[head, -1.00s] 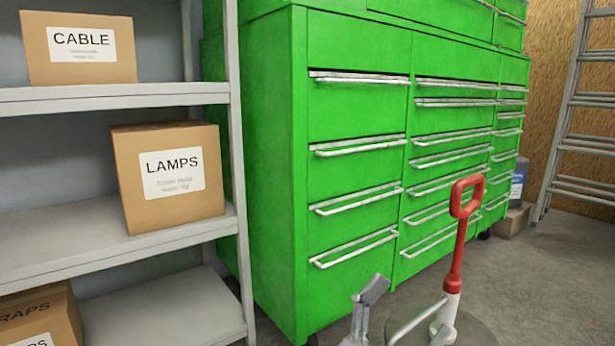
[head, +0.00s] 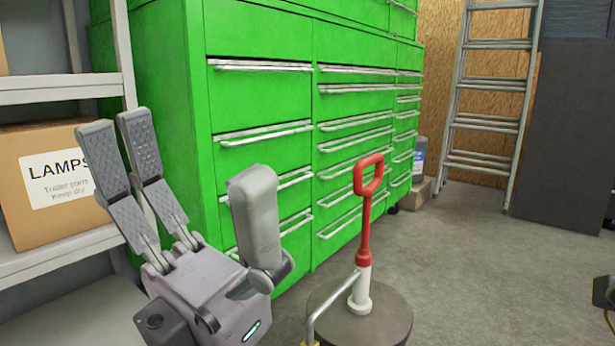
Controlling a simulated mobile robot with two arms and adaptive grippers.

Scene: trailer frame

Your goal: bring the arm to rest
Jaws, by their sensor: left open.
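My left gripper (head: 186,152) is raised in the lower left of the head view, with its fingers pointing up. Two ribbed grey fingers on the left stand well apart from a single finger on the right, and nothing is between them. It appears in front of the shelf and the green drawer cabinet (head: 262,105), hiding part of both. I cannot tell how far it is from them. My right gripper is not in view.
A LAMPS box (head: 48,212) sits on the grey shelf (head: 62,262) at left. A red-handled post (head: 366,225) stands on a round dark base (head: 385,318). A ladder (head: 487,125) leans at the back. Bare floor (head: 480,260) lies right of centre.

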